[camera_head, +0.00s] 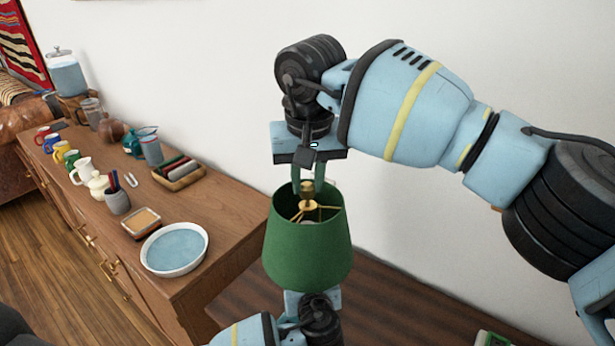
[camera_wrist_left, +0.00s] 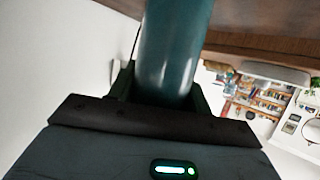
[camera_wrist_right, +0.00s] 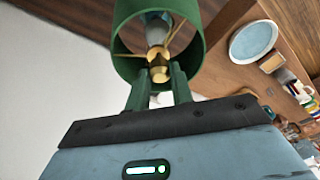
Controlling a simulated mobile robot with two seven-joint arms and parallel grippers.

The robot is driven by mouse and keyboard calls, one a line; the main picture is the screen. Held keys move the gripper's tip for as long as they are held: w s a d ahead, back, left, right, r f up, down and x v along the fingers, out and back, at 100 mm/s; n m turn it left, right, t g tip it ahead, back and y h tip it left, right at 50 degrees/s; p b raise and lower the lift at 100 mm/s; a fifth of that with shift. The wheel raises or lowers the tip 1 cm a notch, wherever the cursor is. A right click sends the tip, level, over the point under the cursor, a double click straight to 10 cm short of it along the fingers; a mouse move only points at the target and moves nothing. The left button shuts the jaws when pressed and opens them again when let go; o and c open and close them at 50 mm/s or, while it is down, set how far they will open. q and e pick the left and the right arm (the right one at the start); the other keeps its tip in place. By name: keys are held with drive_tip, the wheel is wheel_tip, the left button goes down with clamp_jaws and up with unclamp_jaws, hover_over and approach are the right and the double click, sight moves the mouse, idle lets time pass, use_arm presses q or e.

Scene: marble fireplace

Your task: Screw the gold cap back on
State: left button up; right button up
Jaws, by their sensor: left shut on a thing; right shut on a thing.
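A green lampshade (camera_head: 307,250) stands upright with its open top facing up. A gold cap (camera_head: 307,187) sits at the centre of the shade's gold spokes (camera_head: 318,208). My right gripper (camera_head: 308,186) comes down from above and is shut on the gold cap. The right wrist view shows the cap (camera_wrist_right: 159,74) between the fingertips, with a bulb (camera_wrist_right: 156,30) inside the shade. My left gripper is shut on a teal, rounded lamp part (camera_wrist_left: 170,45) in the left wrist view. In the head view the left arm is below the shade, which hides its fingers.
A wooden sideboard (camera_head: 215,240) on the left holds a blue round dish (camera_head: 174,248), a small square dish (camera_head: 141,222), a tray of rolled cloths (camera_head: 180,172), several mugs and a glass dispenser (camera_head: 67,75). A white wall is behind my right arm.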

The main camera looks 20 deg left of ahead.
drive_tip(key=shift+f, duration=0.55)
use_arm(q)
clamp_jaws()
use_arm(e)
drive_tip(key=m, duration=0.5)
drive_tip(key=shift+a+h, duration=0.1)
drive_tip(key=shift+h, duration=0.3)
drive_tip(key=m, duration=0.4)
drive_tip(key=shift+m+h, duration=0.4)
drive_tip(key=o, duration=0.9)
drive_tip(key=shift+o, duration=0.2)
drive_tip(key=shift+r, duration=2.25)
drive_tip(key=shift+a, duration=0.1)
